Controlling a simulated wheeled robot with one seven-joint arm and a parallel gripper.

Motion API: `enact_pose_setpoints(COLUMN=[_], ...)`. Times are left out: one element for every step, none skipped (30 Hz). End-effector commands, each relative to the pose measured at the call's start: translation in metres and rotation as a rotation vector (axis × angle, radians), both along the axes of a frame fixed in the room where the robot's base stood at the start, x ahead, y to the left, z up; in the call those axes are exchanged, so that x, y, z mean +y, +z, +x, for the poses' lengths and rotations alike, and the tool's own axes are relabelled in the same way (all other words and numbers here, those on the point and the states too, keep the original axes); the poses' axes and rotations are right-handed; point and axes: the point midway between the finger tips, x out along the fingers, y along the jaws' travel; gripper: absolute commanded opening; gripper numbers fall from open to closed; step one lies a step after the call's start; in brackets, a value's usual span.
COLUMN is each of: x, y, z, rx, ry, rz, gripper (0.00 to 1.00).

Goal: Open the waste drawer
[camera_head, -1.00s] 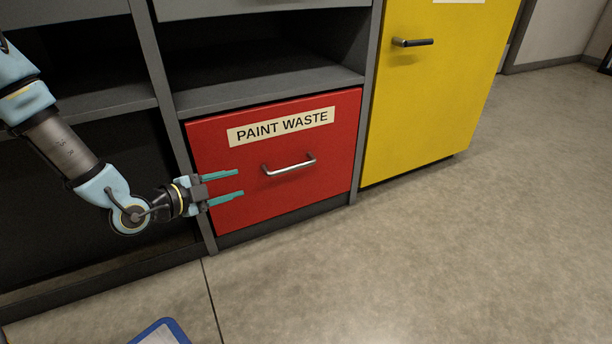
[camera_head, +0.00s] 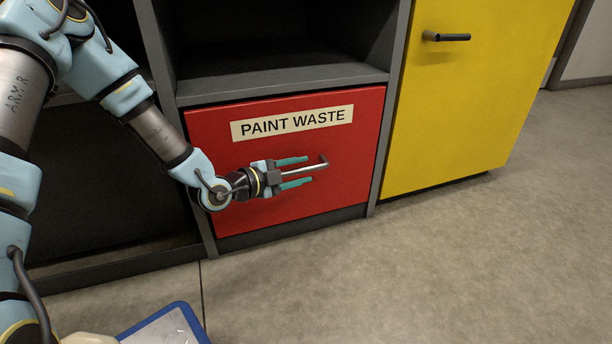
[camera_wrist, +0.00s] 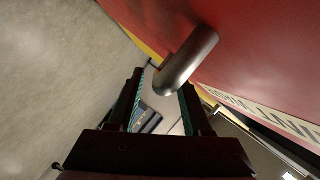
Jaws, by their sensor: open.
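The red waste drawer (camera_head: 353,180), labelled PAINT WASTE, is shut in the grey cabinet in the head view. Its metal bar handle (camera_head: 318,167) is partly hidden by my gripper (camera_head: 308,170). My gripper is open at the drawer front, with one teal finger above the bar and one below it. In the wrist view the rounded handle end (camera_wrist: 190,60) shows just beyond and between my fingers (camera_wrist: 162,98). I cannot tell whether a finger touches the bar.
A yellow cabinet (camera_head: 450,110) with a dark handle stands right of the drawer. A dark open shelf (camera_head: 280,45) lies above the drawer. A blue-rimmed tray (camera_head: 187,310) is low at the front. The floor in front and to the right is clear.

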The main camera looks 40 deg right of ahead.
Motion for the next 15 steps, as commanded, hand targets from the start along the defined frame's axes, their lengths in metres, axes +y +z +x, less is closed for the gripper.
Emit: enact_pose_setpoints(x=[-0.007,-0.009,-0.012,-0.014,-0.016,-0.017,-0.018,-0.019,-0.019,-0.019,-0.019,-0.019,-0.019,-0.019,-0.019], y=[-0.004,-0.004,-0.004,-0.005,-0.005,-0.005,-0.005,-0.004,-0.004,-0.004,-0.004,-0.004,-0.004,-0.004,-0.004], z=[-0.001,0.000,0.000,0.000,0.000,0.000,0.000,0.000,0.000,0.000,0.000,0.000,0.000,0.000,0.000], rx=[-0.001,-0.001,-0.001,0.000,0.000,0.001,0.001,0.001,0.001,0.001,0.001,0.001,0.001,0.001,0.001], ry=[-0.001,-0.001,-0.001,-0.001,0.000,0.000,0.000,0.001,0.001,0.001,0.001,0.001,0.001,0.001,0.001], rz=[-0.001,-0.001,-0.001,-0.001,0.000,0.000,0.000,0.001,0.001,0.001,0.001,0.001,0.001,0.001,0.001], gripper=[0.50,0.50,0.50,0.50,0.50,0.50,0.50,0.50,0.50,0.50,0.50,0.50,0.50,0.50,0.48])
